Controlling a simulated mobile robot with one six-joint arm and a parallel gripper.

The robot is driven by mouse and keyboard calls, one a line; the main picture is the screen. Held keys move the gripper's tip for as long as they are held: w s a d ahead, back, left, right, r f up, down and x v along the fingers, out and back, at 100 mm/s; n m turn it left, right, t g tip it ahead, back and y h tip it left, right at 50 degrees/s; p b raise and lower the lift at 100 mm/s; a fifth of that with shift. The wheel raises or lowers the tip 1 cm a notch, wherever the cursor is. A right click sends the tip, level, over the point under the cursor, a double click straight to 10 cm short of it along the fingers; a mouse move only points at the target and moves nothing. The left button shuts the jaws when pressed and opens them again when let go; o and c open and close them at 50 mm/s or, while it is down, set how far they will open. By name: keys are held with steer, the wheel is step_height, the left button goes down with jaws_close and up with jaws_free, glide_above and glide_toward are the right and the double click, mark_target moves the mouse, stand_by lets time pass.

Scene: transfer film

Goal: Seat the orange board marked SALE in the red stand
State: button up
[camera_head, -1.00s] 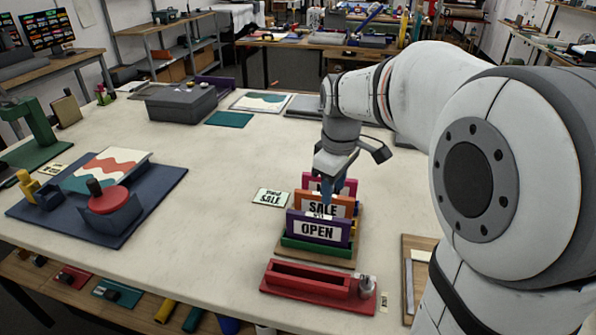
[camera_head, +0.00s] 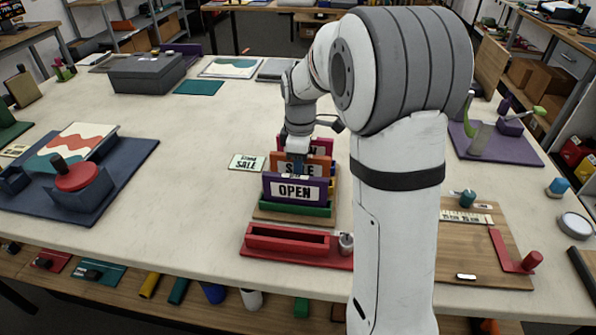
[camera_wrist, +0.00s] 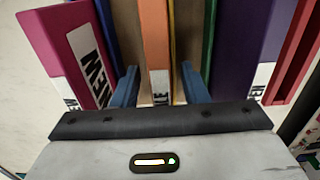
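The orange SALE board (camera_head: 324,160) stands upright in a wooden rack (camera_head: 266,215) between a pink board (camera_head: 321,146) and the purple OPEN board (camera_head: 268,187). My gripper (camera_head: 296,168) points down at the orange board. In the wrist view, the blue fingers of my gripper (camera_wrist: 160,88) are apart, one on each side of the orange board (camera_wrist: 155,35), with gaps visible. The red stand (camera_head: 290,243) is a long low trough in front of the rack, with an empty slot. Its right end is partly hidden by my arm.
A card reading "Stand SALE" (camera_head: 247,162) lies left of the rack. A small grey cylinder (camera_head: 346,242) stands at the red stand's right end. A wooden board with tools (camera_head: 480,255) lies to the right. The table left of the stand is clear.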

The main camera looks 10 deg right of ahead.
steer(key=shift+f, duration=0.2)
jaws_close()
stand_by(0.3)
steer(key=shift+r, duration=0.1)
